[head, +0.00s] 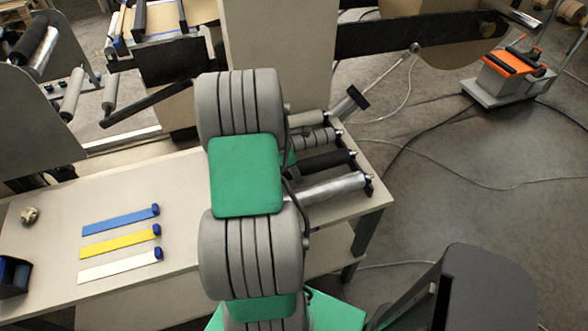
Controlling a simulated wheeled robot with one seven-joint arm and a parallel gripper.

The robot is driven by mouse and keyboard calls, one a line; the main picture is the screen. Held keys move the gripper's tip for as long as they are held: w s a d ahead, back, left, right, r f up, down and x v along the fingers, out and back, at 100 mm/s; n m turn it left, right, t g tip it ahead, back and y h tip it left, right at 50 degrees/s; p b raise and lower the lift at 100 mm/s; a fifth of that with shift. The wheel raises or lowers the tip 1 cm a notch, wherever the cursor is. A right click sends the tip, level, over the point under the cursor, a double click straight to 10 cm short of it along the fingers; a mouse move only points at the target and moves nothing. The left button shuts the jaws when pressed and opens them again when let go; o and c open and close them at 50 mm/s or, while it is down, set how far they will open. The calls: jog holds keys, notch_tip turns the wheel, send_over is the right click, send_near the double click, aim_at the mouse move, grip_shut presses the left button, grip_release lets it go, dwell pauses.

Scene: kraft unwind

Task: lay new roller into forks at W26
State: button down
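Several rollers lie side by side at the right end of the beige table (185,190). A pale metallic roller (335,188) is nearest, then a black roller (325,162), then a grey ribbed roller (317,139), with another grey one partly seen behind. Dark blue caps show on their right ends. My arm hides their left ends. My gripper is not visible; my grey and green arm links cover the middle of the view. No W26 label is readable, and I cannot tell which forks carry it. A machine at left holds a dark roller (36,38) and a grey roller (72,94).
Blue (115,221), yellow (115,242) and white strips (115,266) lie on the table's left half. A dark bar (145,104) projects above the table's back edge. An orange-topped cart (508,70) and cables occupy the floor at right.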

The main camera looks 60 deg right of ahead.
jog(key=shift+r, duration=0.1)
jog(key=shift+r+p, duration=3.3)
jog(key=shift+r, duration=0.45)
